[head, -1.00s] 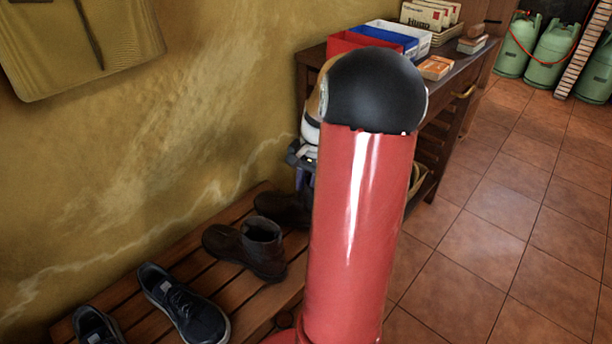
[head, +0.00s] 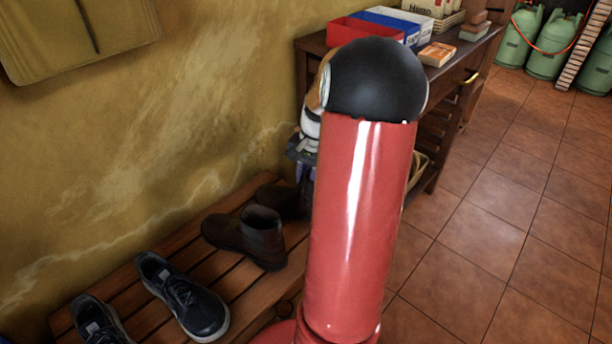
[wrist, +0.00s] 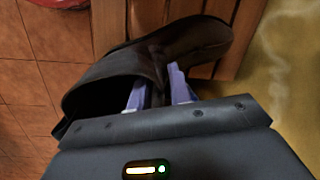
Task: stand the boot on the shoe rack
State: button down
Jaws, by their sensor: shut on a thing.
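A dark brown boot (wrist: 195,40) is in my gripper (wrist: 158,92). In the wrist view, its toe lies over the wooden slats and its open shaft is towards the tiled floor side. The pale purple fingers are closed on the shaft's wall. In the head view, the held boot (head: 274,194) shows partly behind my red arm, at the rack's far end. My gripper (head: 302,165) is mostly hidden there. I cannot tell whether the sole touches the slats. The slatted wooden shoe rack (head: 228,288) stands along the wall.
Two dark sneakers, a middle one (head: 182,296) and a left one (head: 97,322), sit on the rack's near part. A wooden side table (head: 470,50) with trays and boxes stands beyond my arm. The tiled floor (head: 500,230) at right is clear.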

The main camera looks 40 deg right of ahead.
jog(key=shift+f, duration=0.3)
jog(key=c, duration=1.2)
grip_release()
jog(key=r, duration=0.5)
jog(key=d+r, duration=0.1)
jog(key=r, duration=0.1)
jog(key=shift+s+d+r, duration=0.1)
jog(key=shift+s+r, duration=0.25)
jog(key=s+a+r+n+t+h, duration=0.1)
jog(key=a+r+n, duration=0.25)
jog(key=a, duration=0.55)
jog(key=s+a+r+n+h, duration=0.1)
jog(key=a+r+n+h, duration=0.2)
jog(key=a, duration=0.6)
jog(key=s+a+n+t+y, duration=0.2)
jog(key=s+a+n, duration=0.4)
jog(key=s+a, duration=0.4)
jog(key=shift+a+r+t, duration=0.4)
jog(key=shift+t, duration=0.4)
